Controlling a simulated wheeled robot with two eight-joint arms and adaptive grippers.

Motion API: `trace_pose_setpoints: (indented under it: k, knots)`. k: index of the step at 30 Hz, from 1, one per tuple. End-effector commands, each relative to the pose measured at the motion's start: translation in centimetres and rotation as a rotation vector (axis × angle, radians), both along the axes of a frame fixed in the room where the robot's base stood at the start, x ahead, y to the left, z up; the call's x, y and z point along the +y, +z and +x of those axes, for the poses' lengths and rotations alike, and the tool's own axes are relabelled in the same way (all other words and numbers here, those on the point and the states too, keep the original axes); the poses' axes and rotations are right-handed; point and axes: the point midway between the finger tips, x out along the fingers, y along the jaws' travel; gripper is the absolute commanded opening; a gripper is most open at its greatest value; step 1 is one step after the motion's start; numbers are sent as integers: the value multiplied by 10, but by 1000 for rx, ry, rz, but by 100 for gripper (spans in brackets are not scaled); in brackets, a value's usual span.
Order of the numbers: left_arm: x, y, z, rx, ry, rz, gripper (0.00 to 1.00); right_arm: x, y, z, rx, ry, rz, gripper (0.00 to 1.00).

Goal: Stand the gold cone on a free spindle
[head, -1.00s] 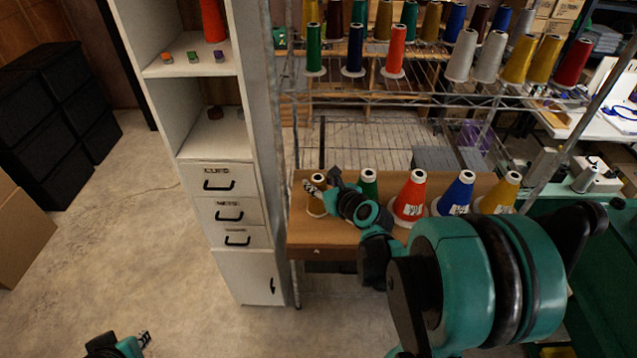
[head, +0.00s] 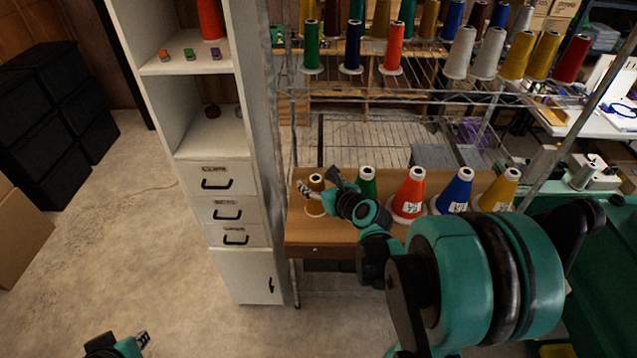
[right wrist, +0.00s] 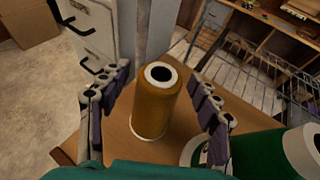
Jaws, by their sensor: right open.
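In the right wrist view, the gold cone (right wrist: 154,108) stands between the two fingers, with a gap on both sides. My right gripper (head: 320,185) is open around it; its fingers also show in the right wrist view (right wrist: 158,108). My left gripper (head: 142,339) is low at the left over the floor, its jaw too small to read. I cannot make out a free spindle on the wire rack (head: 350,95).
Green (head: 367,180), red (head: 411,192), blue (head: 456,190) and yellow (head: 500,188) cones stand right of the gold cone on the table (head: 330,234). A white cabinet (head: 228,180) stands close on the left. Several cones fill the rack behind.

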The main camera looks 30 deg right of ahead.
Motion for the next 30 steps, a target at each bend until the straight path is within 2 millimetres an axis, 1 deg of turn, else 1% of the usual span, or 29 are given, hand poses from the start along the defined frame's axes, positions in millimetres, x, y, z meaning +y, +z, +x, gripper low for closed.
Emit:
trace_pose_setpoints:
  k: [5, 8, 15, 21, 24, 30]
  knots:
    - [0, 0, 0, 0, 0, 0, 19, -1, 4, -10, 0, -2, 0, 63]
    - [0, 0, 0, 0, 0, 0, 19, -1, 9, -23, 0, -3, 0, 63]
    - [0, 0, 0, 0, 0, 0, 19, 0, 25, -62, 0, -4, 0, 63]
    - [0, 0, 0, 0, 0, 0, 19, 0, 36, -90, 0, -4, 1, 63]
    - [0, 0, 0, 0, 0, 0, 19, 1, 40, -99, 0, -3, 1, 63]
    - [0, 0, 0, 0, 0, 0, 19, 1, 44, -110, 0, -1, 1, 63]
